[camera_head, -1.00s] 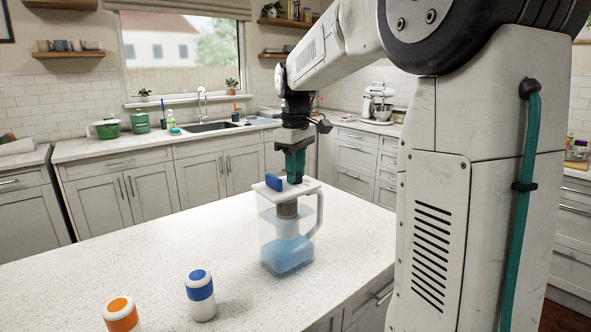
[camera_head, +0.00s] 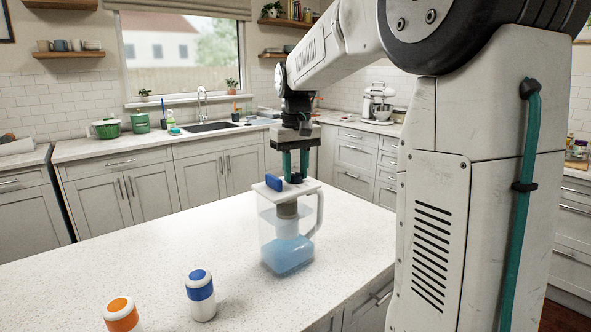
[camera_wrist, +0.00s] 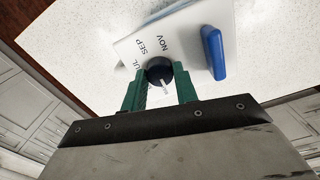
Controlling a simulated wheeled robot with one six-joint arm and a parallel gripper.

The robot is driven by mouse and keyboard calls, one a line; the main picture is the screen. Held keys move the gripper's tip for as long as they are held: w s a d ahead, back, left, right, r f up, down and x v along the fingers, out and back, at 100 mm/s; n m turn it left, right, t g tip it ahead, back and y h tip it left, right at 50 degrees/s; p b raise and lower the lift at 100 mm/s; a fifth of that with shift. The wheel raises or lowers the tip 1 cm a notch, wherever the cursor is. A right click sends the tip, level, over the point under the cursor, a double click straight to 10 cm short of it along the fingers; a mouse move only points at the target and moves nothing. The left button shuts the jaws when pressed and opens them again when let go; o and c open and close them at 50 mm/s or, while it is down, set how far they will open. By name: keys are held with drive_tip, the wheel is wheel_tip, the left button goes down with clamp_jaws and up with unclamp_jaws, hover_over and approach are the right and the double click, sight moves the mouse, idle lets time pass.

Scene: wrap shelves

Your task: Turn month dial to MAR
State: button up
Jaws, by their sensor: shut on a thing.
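A clear pitcher (camera_head: 288,245) with blue water stands upright on the pale counter. In the wrist view the dial (camera_wrist: 158,68) has a white pointer mark facing the lower side, towards my gripper's body. SEP, NOV and a partly hidden month ending in UL show on the lid (camera_wrist: 190,35); MAR cannot be seen. My gripper (camera_head: 295,172) points down from above, its green fingers shut on opposite sides of the dial.
A blue upright tab (camera_head: 273,182) stands on the lid beside the dial. The pitcher's handle (camera_head: 319,212) is on the right. A blue-capped bottle (camera_head: 200,296) and an orange-capped one (camera_head: 121,316) stand at the front. The counter (camera_head: 120,265) left of the pitcher is clear.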

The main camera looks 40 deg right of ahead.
sight(296, 174)
drive_tip(key=shift+m, duration=1.6)
drive_tip(key=o, duration=1)
wheel_tip(296, 174, up, 8)
drive_tip(key=shift+f, duration=0.1)
